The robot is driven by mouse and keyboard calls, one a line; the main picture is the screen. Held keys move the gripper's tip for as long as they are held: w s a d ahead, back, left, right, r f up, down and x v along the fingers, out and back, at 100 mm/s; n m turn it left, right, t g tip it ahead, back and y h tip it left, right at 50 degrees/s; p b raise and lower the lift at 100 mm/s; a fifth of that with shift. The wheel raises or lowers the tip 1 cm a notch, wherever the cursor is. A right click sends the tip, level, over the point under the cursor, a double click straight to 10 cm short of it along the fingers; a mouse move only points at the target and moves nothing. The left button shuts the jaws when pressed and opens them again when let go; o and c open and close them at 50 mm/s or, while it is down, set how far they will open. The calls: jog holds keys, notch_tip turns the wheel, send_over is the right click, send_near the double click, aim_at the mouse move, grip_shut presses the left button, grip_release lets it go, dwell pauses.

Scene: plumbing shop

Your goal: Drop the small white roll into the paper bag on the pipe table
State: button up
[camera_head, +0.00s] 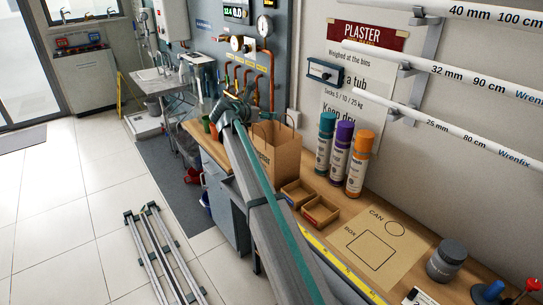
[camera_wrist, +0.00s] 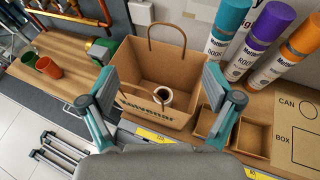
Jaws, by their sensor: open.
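The brown paper bag (camera_head: 285,152) stands upright on the wooden pipe table, its handles up. In the wrist view the bag (camera_wrist: 140,65) is open at the top, below and ahead of my gripper (camera_wrist: 160,82). My gripper's fingers are spread wide on either side of the bag's opening, with nothing between them. The small white roll (camera_wrist: 163,96), with a dark hole, shows inside the bag's opening, apart from both fingers. Whether it touches the bag's bottom I cannot tell. In the head view my arm partly hides the bag, and the roll is not seen.
Two small open boxes (camera_head: 320,211) stand right of the bag. Three cans, teal (camera_head: 325,142), purple (camera_head: 341,150) and orange (camera_head: 359,165), stand behind them. A marked board (camera_head: 376,247) and grey jar (camera_head: 447,260) lie further right. Orange and green cups (camera_wrist: 48,67) are left.

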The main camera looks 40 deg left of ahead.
jog(key=shift+v, duration=1.45)
